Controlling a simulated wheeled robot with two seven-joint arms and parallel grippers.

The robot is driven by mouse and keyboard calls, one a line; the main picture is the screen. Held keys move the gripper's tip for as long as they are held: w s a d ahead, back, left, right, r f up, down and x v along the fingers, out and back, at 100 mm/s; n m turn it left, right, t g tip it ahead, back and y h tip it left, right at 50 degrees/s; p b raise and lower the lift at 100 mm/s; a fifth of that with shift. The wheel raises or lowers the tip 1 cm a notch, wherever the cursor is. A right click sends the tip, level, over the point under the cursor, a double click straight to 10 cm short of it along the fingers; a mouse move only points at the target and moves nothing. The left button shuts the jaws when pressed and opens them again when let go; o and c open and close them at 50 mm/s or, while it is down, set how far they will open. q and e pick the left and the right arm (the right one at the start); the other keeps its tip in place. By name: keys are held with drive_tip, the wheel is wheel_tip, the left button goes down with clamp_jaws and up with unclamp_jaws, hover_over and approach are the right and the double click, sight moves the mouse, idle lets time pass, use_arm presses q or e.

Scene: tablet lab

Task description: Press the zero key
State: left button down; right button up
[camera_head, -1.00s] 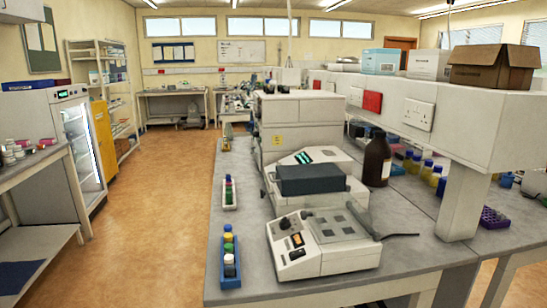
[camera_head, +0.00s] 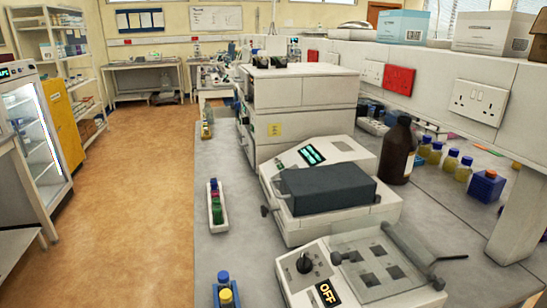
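No key marked zero can be made out in the head view. A white bench instrument (camera_head: 289,222) with a lit green display (camera_head: 312,155) and a dark grey block (camera_head: 328,188) on top stands mid-bench. In front of it is a white device (camera_head: 296,287) with a black knob (camera_head: 304,262), an orange display (camera_head: 327,292) reading OFF and a clear cover over a plate with square openings. Any small keys on either device are too small to tell. Neither of my grippers is in view.
The grey bench (camera_head: 222,165) carries a brown bottle (camera_head: 397,150), a white rack (camera_head: 217,207) of small capped tubes, and yellow bottles (camera_head: 448,162) at the right. A stacked white unit (camera_head: 300,100) stands behind the instrument. The brown floor (camera_head: 130,200) on the left is clear.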

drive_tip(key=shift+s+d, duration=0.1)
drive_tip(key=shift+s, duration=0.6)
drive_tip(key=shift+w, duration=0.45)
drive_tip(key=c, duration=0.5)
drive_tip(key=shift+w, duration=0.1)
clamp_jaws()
